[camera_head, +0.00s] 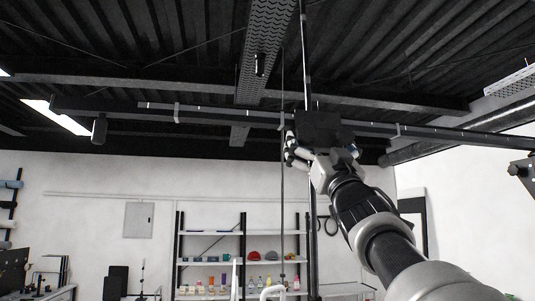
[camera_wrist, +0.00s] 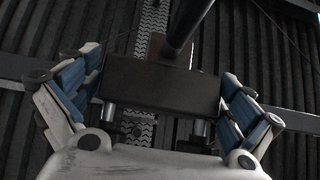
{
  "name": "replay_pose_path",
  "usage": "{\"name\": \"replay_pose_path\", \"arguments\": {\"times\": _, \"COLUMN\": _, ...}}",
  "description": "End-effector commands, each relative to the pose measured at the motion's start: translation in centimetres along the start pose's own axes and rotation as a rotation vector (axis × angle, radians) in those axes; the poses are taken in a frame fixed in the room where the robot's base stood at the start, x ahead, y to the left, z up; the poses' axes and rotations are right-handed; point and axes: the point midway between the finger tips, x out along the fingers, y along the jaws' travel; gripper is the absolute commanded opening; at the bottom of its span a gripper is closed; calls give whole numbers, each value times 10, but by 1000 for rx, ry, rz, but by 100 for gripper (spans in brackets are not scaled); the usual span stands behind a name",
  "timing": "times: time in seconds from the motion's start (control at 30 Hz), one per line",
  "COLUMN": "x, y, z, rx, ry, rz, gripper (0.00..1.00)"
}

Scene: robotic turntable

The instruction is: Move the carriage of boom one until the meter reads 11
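A long dark boom (camera_head: 220,115) runs across under the ceiling, with light marks along it. A black box-like carriage (camera_head: 325,124) sits on it right of centre. In the wrist view this dark box (camera_wrist: 160,85) lies between my two fingers, with a dark bar behind it. My gripper (camera_head: 318,152) is raised to the carriage from below. Its blue-padded fingers (camera_wrist: 162,100) are spread wide on either side of the box; contact with the box is not clear. No meter reading is legible, and no label shows which boom this is.
A thin vertical pole (camera_head: 283,190) stands near my gripper. A small dark block (camera_head: 100,130) hangs near the boom's left end. A dark device (camera_head: 524,168) is at the right edge. Shelves (camera_head: 245,262) with coloured items stand by the back wall. Open air lies left of my arm.

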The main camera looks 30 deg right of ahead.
Motion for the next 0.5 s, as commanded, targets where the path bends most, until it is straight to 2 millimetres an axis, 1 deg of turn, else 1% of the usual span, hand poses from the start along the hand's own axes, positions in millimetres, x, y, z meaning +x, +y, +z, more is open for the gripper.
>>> {"name": "replay_pose_path", "arguments": {"times": 0.33, "x": -3, "y": 0, "z": 0, "rx": 0, "ry": -2, "rz": 0, "gripper": 100}}
{"name": "replay_pose_path", "arguments": {"times": 0.43, "x": -11, "y": 0, "z": 0, "rx": 1, "ry": -2, "rz": 1, "gripper": 100}}
{"name": "replay_pose_path", "arguments": {"times": 0.5, "x": -20, "y": 0, "z": 0, "rx": 1, "ry": -3, "rz": 1, "gripper": 100}}
